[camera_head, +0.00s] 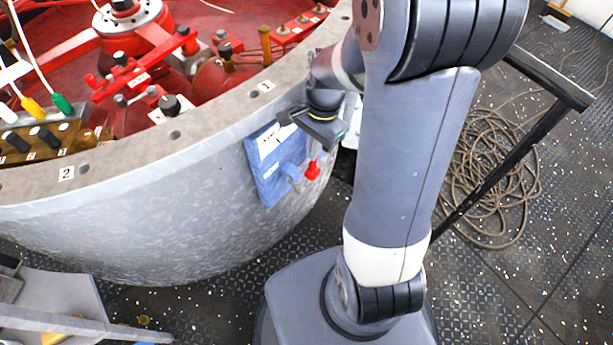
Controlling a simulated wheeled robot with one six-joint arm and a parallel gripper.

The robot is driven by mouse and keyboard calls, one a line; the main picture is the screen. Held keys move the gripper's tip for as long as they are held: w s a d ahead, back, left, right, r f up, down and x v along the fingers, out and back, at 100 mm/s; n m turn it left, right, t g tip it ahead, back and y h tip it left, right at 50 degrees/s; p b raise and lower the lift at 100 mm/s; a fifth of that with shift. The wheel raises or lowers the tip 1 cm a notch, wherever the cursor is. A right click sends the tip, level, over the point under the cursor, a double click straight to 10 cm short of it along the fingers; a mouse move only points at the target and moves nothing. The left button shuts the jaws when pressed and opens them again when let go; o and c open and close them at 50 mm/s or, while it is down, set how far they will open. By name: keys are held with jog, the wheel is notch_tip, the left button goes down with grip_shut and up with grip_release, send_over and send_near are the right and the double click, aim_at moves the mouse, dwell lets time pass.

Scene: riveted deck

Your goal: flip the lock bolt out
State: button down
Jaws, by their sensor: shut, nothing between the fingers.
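A blue plate (262,165) with a white label is fixed to the outer side of the grey riveted tub. A small light-blue fitting sticks out from its lower right, with a red knob (312,171) at its end. This looks like the lock bolt, but its exact position is hard to tell. My gripper (314,131) is in front of the plate's right edge, above the red knob and seemingly apart from it. It is shut and empty. The gripper and wrist hide part of the plate's upper right side.
The grey tub (150,215) has a flat rim with number labels and holds red machinery (135,60). A coiled rope (490,185) and a black rail (515,155) lie to the right.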

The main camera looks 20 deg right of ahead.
notch_tip(320, 180, down, 10)
jog(key=a+b, duration=0.1)
jog(key=b, duration=0.2)
jog(key=shift+s+a, duration=0.3)
jog(key=shift+s, duration=0.15)
jog(key=shift+a+r, duration=0.1)
jog(key=s+a+p, duration=0.1)
jog(key=s+a, duration=0.3)
jog(key=a, duration=0.2)
dwell(0.4)
notch_tip(320, 180, up, 10)
jog(key=w+d+p, duration=0.1)
jog(key=p, duration=0.8)
jog(key=shift+d, duration=0.3)
jog(key=shift+w, duration=0.1)
